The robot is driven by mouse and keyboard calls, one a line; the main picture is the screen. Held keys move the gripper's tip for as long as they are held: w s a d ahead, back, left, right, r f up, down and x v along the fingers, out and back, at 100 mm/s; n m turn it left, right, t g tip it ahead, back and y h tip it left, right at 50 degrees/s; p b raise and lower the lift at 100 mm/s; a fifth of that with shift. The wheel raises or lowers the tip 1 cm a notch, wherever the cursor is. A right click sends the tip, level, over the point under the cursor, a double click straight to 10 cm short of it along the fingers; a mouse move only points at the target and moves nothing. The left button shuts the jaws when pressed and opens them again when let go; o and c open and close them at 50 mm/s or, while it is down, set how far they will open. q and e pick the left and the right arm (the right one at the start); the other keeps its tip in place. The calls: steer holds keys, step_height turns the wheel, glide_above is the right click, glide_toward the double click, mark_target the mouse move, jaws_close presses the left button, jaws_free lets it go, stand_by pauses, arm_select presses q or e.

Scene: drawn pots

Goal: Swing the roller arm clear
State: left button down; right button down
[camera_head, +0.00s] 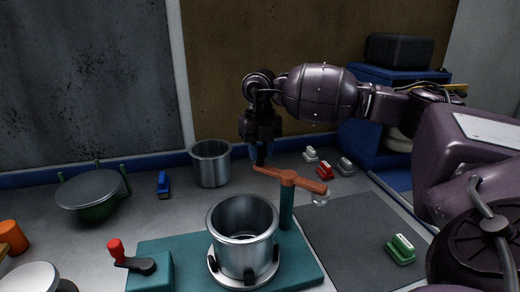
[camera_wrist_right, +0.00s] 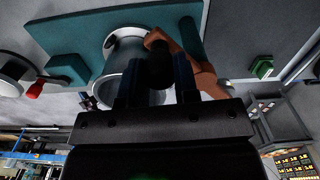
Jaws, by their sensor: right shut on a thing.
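The orange roller arm (camera_head: 309,184) sits on top of a teal post (camera_head: 286,207) on the teal base (camera_head: 195,246). Its roller end points right with a small pale roller (camera_head: 320,199) under it, beside the metal pot (camera_head: 243,235) and not over its mouth. The pot stands upright in a clamped ring on the base. My right gripper (camera_head: 260,152) is at the arm's far left end, shut on its dark handle. In the right wrist view the handle (camera_wrist_right: 160,68) shows between the fingers, with the orange arm (camera_wrist_right: 205,75) behind. My left gripper is out of view.
A red-knobbed crank (camera_head: 117,250) is at the base's left. A second metal pot (camera_head: 210,163) stands behind. A green stand (camera_head: 92,192) is at left. A dark mat (camera_head: 350,235) with a green-handled block (camera_head: 401,249) lies right. Several small blocks and a blue cabinet (camera_head: 362,140) are behind.

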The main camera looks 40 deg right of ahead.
steer(key=shift+r, duration=0.1)
stand_by(0.3)
steer(key=c, duration=0.9)
jaws_free()
steer(key=shift+o, duration=0.2)
step_height(320, 180, up, 11)
